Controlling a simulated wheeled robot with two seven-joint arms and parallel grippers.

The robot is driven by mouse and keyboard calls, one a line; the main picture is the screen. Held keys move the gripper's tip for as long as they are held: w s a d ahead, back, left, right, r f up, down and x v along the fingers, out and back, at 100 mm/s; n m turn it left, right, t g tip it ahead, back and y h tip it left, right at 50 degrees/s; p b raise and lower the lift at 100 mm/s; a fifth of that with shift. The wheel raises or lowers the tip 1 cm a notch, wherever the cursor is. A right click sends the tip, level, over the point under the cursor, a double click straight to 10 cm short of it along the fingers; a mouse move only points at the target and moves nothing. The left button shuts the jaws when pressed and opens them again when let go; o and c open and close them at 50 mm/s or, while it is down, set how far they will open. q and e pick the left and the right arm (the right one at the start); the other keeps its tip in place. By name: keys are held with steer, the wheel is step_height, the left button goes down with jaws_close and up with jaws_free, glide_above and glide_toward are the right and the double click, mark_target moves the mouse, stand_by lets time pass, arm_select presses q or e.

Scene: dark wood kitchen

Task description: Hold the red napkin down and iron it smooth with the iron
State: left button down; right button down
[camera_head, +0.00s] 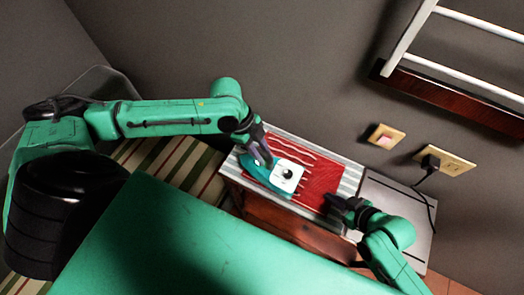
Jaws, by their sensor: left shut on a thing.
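The red napkin (318,178) lies on a striped cloth (352,179) on top of a wooden cabinet. White wavy lines show on the napkin. The teal and white iron (286,175) rests on the napkin's left part. My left gripper (262,156) is shut on the iron at its upper left side. My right gripper (340,205) is at the napkin's lower right edge, and its fingers look close to or on the cloth. Whether the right fingers are open or shut is too small to tell. The iron and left gripper hide part of the napkin.
A grey panel-like surface (405,212) adjoins the cabinet (285,222) on the right. A plug with a black cord sits in a wall socket (448,160), and a switch (384,137) is nearby. A white rack (455,75) hangs above. A striped rug (180,165) covers the floor at left.

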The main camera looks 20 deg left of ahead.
mark_target(277, 170)
arm_select(q)
steer(key=shift+f, duration=0.45)
stand_by(0.3)
steer(key=shift+s+d, duration=0.2)
steer(key=shift+d, duration=2.3)
steer(key=shift+w+a, duration=0.2)
steer(key=shift+a, duration=2.35)
steer(key=shift+s+d, duration=0.2)
steer(key=shift+d, duration=2.35)
steer(key=shift+w+a, duration=0.15)
steer(key=shift+a, duration=1.65)
